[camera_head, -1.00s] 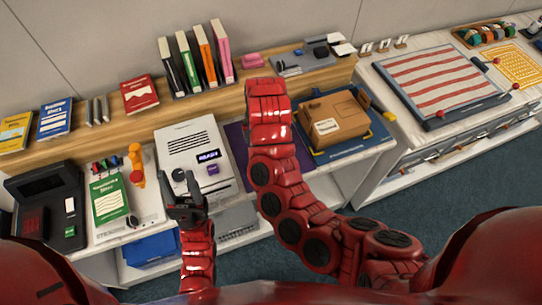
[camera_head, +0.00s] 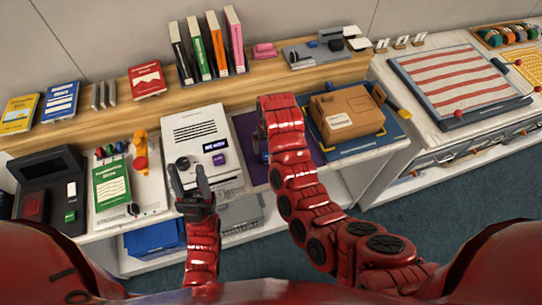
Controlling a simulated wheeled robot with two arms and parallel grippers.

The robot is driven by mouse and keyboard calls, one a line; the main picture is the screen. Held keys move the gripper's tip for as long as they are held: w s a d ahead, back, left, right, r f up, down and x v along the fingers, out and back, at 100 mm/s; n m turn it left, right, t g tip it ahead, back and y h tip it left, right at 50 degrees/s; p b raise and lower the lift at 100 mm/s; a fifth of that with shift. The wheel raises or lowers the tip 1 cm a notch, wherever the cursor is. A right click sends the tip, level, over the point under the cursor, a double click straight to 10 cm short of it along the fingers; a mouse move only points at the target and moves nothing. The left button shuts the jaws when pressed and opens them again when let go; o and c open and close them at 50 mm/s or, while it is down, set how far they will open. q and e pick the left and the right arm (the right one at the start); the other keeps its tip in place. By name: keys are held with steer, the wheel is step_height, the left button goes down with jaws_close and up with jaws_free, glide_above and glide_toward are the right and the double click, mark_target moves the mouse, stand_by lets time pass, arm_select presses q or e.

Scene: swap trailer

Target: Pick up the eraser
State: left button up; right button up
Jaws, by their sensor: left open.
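A small pink block (camera_head: 264,50), which looks like the eraser, lies on the raised wooden shelf, right of the upright binders. My left gripper (camera_head: 187,178) is open and empty in front of the lower left part of a white device (camera_head: 197,135), well below and left of the pink block. A small purple block (camera_head: 218,159) shows on the device, right of the gripper's fingers. My right arm reaches up from the right, between the device and a cardboard box. Its gripper is hidden behind the arm.
Several upright binders (camera_head: 203,51) stand left of the pink block, and a grey tray (camera_head: 318,53) lies right of it. The cardboard box (camera_head: 345,112) sits on a blue mat. A black terminal (camera_head: 50,180) and a green book (camera_head: 110,185) are at the left.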

steer(key=shift+s+d+f+p, duration=0.1)
steer(key=shift+s+f+p, duration=0.1)
steer(key=shift+p, duration=0.15)
step_height(320, 180, down, 4)
steer(key=shift+s+d+r+p, duration=0.1)
steer(key=shift+r+p, duration=0.15)
steer(key=shift+p, duration=0.85)
steer(key=shift+f, duration=0.75)
steer(key=c, duration=1.5)
steer(key=shift+r, duration=0.15)
